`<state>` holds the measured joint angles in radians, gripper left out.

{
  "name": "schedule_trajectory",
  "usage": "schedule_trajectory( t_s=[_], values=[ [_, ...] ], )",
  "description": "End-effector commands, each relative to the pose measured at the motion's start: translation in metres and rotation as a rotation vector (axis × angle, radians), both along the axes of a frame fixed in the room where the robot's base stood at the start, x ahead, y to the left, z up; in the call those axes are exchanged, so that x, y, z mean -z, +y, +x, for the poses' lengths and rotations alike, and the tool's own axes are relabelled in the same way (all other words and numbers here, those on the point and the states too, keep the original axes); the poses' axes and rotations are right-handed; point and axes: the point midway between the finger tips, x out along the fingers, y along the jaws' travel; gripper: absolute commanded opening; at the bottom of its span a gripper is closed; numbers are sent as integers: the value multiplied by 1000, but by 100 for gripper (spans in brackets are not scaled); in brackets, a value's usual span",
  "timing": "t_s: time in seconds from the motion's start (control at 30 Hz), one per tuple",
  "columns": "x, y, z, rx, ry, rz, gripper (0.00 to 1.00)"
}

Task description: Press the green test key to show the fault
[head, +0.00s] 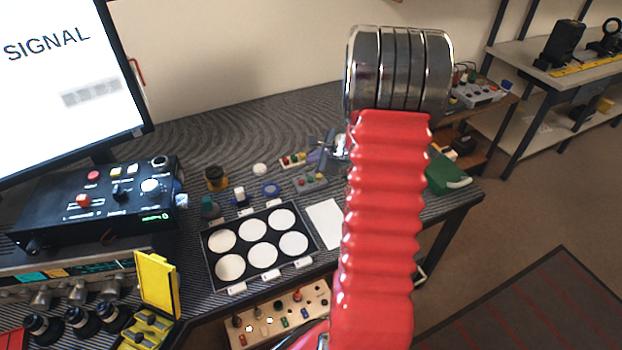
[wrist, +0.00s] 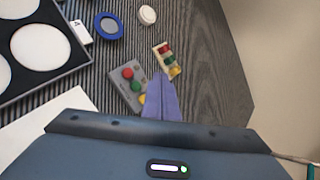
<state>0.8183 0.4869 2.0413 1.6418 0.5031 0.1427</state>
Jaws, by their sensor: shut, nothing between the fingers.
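A grey key box (wrist: 118,78) with a red, a green and a yellow key lies on the striped bench. Its green key (wrist: 136,87) shows left of my fingers in the wrist view. The box also shows in the head view (head: 312,183). My gripper (wrist: 160,76) is shut and empty, its purple fingers just right of the grey box, partly covering the yellow key. Contact cannot be told. In the head view my gripper (head: 318,157) is partly hidden by my arm. A monitor (head: 60,70) at the left reads "SIGNAL" above a blurred grey patch.
A small cream block (wrist: 163,47) with red, green and yellow tops sits beyond my fingertips. A black tray (head: 209,254) of white discs and a white sheet (head: 324,224) lie nearer. A black control box (head: 60,207) stands left. Bare bench lies behind.

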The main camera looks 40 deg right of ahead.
Motion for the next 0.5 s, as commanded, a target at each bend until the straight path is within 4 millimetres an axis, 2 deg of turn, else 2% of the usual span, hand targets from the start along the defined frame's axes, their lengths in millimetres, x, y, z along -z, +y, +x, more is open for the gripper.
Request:
schedule_trajectory(
  t_s=[0.3,0.5],
  values=[
    [34,0,0,0,1,3,0],
    [48,0,0,1,0,1,0]
  ],
)
